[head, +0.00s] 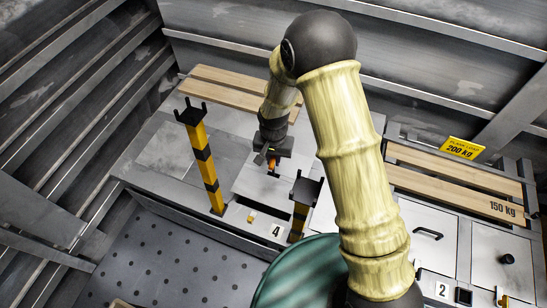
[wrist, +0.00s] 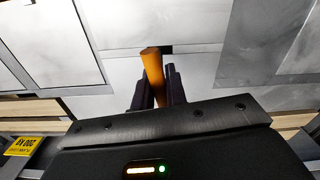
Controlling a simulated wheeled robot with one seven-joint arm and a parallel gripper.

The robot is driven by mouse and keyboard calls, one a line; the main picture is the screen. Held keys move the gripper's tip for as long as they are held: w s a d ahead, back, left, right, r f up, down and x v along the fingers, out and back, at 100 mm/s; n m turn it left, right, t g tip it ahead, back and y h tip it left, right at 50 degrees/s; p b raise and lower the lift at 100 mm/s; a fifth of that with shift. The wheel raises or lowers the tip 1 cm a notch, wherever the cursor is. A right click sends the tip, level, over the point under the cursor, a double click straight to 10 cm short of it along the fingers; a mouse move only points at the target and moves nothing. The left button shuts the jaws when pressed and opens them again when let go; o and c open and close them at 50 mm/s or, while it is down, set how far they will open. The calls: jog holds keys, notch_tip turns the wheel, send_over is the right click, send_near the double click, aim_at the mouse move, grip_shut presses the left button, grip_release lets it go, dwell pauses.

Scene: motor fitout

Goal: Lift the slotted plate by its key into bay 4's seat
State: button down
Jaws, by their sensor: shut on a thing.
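My gripper (head: 272,163) is shut on the orange key (wrist: 153,70), which stands up between the two dark fingers in the wrist view. The key's far end is beside a dark slot (wrist: 166,49) in a pale grey plate (wrist: 120,20). In the head view the pale plate (head: 250,186) is below my gripper, behind the label "4" (head: 277,231) of bay 4. I cannot tell whether the key is engaged in the slot, or whether the plate is raised or resting. My arm and a striped post hide the plate's right side.
Two yellow-and-black posts with dark forked tops, one at left (head: 204,165) and one at right (head: 300,205), flank bay 4. A small orange piece (head: 251,217) is at the front edge. Wooden slats (head: 225,88) lie behind. Bay 2 (head: 442,289) has a handled panel (head: 428,234) at right.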

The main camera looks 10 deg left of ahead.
aim_at(274, 175)
jog(key=shift+f+b, duration=1.25)
jog(key=shift+f, duration=1.6)
dwell(5.2)
